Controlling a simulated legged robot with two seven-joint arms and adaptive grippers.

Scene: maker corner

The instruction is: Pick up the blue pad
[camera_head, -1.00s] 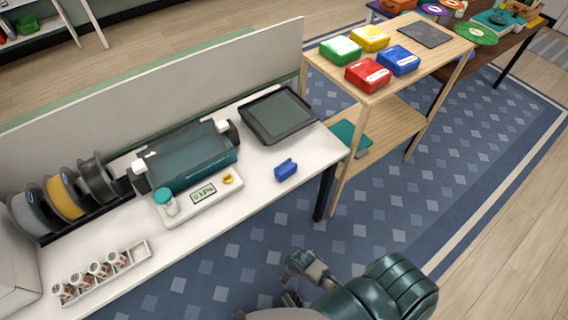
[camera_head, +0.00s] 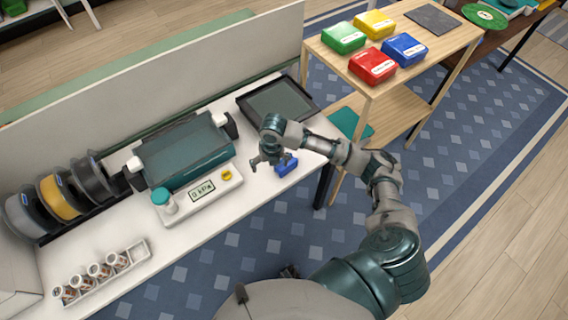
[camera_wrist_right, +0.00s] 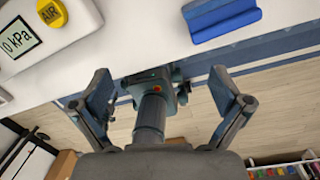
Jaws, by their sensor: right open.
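The blue pad (camera_head: 286,166) is a small blue block on the white table, near its right front edge. In the right wrist view the blue pad (camera_wrist_right: 222,18) lies at the top right, ahead of the fingers and apart from them. My right gripper (camera_head: 267,166) is over the table just left of the pad, and its wrist hides part of the view there. In the right wrist view my right gripper (camera_wrist_right: 160,85) has its two fingers spread wide with nothing between them. My left gripper does not show.
A machine with a pressure display (camera_head: 202,190) stands left of the pad. A dark-framed tray (camera_head: 279,102) lies behind it. Filament spools (camera_head: 60,197) and a rack of small jars (camera_head: 100,275) are further left. A wooden shelf (camera_head: 345,73) with coloured boxes stands at right.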

